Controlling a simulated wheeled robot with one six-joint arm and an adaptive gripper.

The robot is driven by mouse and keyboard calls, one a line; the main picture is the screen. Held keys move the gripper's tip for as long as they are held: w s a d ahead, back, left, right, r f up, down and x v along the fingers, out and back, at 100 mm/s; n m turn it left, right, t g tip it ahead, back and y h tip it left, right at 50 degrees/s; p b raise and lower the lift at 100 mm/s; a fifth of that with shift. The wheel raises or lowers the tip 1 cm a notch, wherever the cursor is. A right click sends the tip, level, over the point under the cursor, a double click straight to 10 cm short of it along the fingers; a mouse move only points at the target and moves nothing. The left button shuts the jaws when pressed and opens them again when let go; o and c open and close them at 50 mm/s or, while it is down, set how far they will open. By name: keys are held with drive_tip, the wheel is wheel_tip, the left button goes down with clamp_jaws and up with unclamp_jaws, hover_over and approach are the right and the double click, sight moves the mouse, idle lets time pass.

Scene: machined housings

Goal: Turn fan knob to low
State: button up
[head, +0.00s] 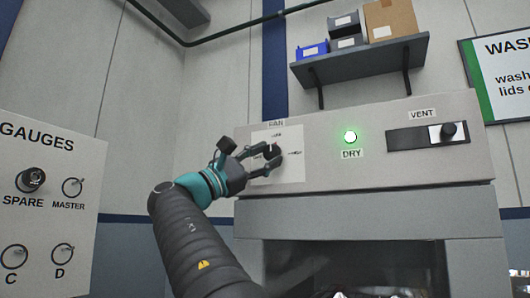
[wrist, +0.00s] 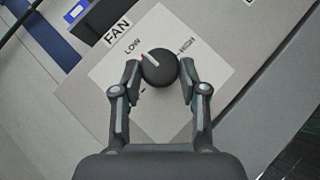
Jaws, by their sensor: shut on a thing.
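The black round fan knob (wrist: 160,70) sits on a white plate (wrist: 117,75) under the label FAN (wrist: 117,28). Its white pointer with a red tip points to the upper left in the wrist view, toward or very near the word LOW (wrist: 132,46). The word HIGH (wrist: 187,46) is on the knob's other side. A third mark is mostly hidden behind the left finger. My gripper (wrist: 160,80) is shut on the knob, one finger on each side. In the head view my gripper (head: 274,158) reaches the fan plate (head: 292,172), and its fingers partly cover the knob.
A shelf (head: 362,62) with boxes hangs above. A gauges panel (head: 45,205) with several knobs and rings stands at left.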

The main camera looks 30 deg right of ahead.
idle(0.4)
drive_tip(key=o, duration=1.1)
drive_tip(key=shift+o, duration=0.2)
drive_tip(key=v, duration=1.2)
